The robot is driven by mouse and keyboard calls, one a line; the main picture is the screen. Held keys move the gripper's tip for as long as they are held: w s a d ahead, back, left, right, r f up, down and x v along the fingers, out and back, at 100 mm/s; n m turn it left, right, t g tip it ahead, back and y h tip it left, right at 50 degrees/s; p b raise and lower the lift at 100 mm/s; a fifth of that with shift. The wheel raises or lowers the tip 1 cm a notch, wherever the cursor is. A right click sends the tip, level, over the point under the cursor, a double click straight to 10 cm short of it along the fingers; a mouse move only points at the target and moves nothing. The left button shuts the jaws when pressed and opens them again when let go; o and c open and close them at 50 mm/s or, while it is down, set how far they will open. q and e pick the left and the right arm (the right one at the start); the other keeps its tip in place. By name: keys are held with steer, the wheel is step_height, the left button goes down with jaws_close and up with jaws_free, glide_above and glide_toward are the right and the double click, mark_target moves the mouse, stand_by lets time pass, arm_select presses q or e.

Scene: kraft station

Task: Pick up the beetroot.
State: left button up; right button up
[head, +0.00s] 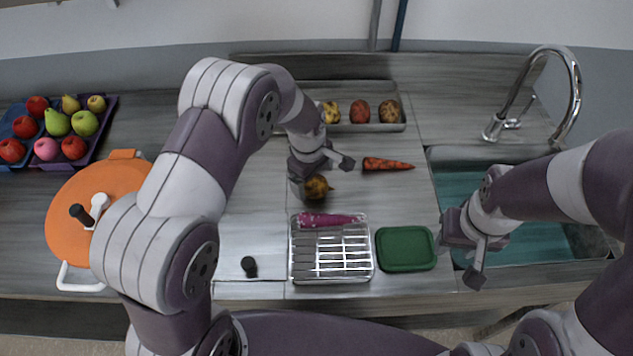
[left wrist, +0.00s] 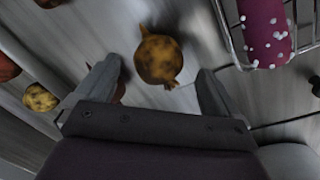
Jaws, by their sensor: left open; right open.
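The beetroot (head: 317,187) looks like a round, brownish-yellow root with a thin tail. It lies on the grey worktop, behind the wire rack. In the left wrist view the beetroot (left wrist: 158,58) appears between and slightly beyond my open fingertips. My left gripper (head: 322,174) is open, over the beetroot, and partly hides it in the head view. Its fingers also show in the left wrist view (left wrist: 158,78), with nothing held between them. My right gripper (head: 487,259) is open and empty above the front left edge of the sink.
A carrot (head: 386,164) lies right of the beetroot. A wire rack (head: 345,262) holds a purple, white-speckled vegetable (head: 326,219). A green board (head: 406,249), a potato tray (head: 345,127), an orange pot (head: 82,212), fruit crates (head: 88,143) and a sink (head: 520,240) stand around.

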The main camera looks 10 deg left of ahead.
mark_target(314, 180)
arm_select(q)
step_height(314, 180, down, 3)
steer(key=shift+w+d+f, duration=0.15)
steer(key=c, duration=1.2)
